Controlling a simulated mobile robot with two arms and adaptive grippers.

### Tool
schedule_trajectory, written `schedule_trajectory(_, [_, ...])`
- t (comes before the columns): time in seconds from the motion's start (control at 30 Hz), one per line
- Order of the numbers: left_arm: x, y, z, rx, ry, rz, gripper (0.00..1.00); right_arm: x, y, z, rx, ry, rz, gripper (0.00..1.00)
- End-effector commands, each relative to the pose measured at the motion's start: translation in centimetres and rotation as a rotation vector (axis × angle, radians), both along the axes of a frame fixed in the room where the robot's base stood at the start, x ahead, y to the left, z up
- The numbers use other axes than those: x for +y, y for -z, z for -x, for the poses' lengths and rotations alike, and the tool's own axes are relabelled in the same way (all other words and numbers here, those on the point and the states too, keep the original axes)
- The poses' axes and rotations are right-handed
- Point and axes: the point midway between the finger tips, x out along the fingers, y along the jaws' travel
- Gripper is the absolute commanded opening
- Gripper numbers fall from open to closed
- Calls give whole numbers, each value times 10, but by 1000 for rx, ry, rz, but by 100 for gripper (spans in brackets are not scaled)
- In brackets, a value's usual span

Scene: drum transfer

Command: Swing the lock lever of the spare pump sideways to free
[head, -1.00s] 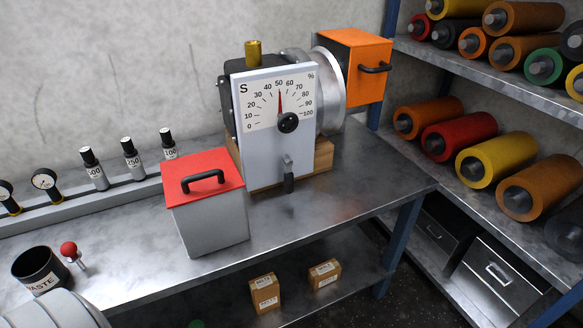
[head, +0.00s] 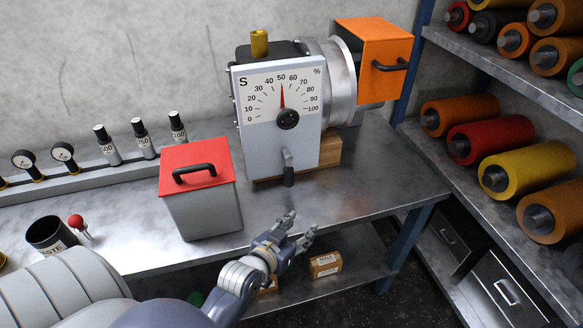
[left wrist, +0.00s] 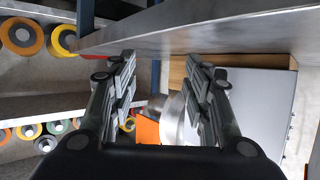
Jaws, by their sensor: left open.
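The spare pump (head: 262,150) stands on a wooden block on the bench, with a pale front panel, dial and black knob. Its lock lever (head: 288,174), with a dark grip, hangs straight down low on the panel. My left gripper (head: 299,230) is open and empty at the bench's front edge, below and slightly right of the lever, apart from it. In the left wrist view my open left gripper (left wrist: 162,75) frames the pump's silver flange (left wrist: 176,118), with the pale panel (left wrist: 262,105) at the right. The lever is not clear there. My right gripper is out of view.
A grey box with a red lid (head: 198,190) stands left of the pump. An orange box (head: 370,60) with a handle sits at the pump's right end. A waste cup (head: 50,236) is at the left. A shelf of coloured rolls (head: 500,160) stands at the right.

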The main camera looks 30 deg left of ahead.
Motion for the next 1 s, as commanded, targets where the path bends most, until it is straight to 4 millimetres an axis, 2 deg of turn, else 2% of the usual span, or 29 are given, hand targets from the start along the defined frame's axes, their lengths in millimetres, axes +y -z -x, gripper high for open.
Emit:
schedule_trajectory(0.2, [41,-22,-23,-210,-123,-11,45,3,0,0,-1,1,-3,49])
schedule_trajectory(0.4, [74,-38,-28,-358,-234,-34,45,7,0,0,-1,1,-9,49])
schedule_trajectory(0.57, [83,-42,-31,-394,-262,-40,45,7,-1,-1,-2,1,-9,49])
schedule_trajectory(0.67, [86,-44,-41,-396,-262,-40,45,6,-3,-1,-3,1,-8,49])
schedule_trajectory(1.0, [102,-43,-98,-393,-260,-40,45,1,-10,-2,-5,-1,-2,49])
